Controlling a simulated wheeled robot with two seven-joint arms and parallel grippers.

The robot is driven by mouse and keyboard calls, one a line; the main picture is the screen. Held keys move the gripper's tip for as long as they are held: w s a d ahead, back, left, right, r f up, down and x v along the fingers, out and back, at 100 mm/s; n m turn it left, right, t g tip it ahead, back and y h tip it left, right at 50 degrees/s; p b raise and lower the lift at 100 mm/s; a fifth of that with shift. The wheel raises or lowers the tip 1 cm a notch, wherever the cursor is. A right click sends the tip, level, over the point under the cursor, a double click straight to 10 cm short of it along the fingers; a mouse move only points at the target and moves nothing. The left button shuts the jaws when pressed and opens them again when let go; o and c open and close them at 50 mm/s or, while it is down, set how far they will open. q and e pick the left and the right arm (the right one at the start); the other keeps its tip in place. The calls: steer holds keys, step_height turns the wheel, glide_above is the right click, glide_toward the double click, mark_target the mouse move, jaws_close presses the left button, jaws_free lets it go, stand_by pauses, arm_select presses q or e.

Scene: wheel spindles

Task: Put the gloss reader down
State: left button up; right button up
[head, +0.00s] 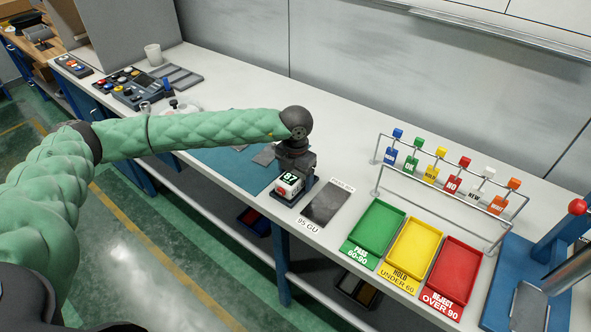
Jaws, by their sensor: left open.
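The gloss reader (290,184) is a small white block with a dark display showing two digits, which I cannot read surely, and a red spot on its front. It sits upright at the bench's front edge, on or just over a dark blue base (304,191). My left gripper (293,168) is directly above and behind the reader, pointing down. Its jaws are open, but the fingertips are mostly hidden, so I cannot tell whether they touch the reader. A dark grey plate (327,202) labelled 95 GU lies just right of the base. My right gripper is not in view.
A green tray (377,229), a yellow tray (414,247) and a red tray (452,270) stand to the right. Behind them is a rack (447,185) with several coloured tags. A blue mat (236,168) lies left of the reader. A control box (133,93) stands further left.

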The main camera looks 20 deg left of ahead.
mark_target(295, 173)
arm_select(q)
steer(key=shift+r, duration=0.15)
steer(key=shift+r, duration=0.45)
steer(key=shift+r+b, duration=0.3)
step_height(295, 173, up, 10)
steer(key=b, duration=0.3)
steer(key=shift+r, duration=0.2)
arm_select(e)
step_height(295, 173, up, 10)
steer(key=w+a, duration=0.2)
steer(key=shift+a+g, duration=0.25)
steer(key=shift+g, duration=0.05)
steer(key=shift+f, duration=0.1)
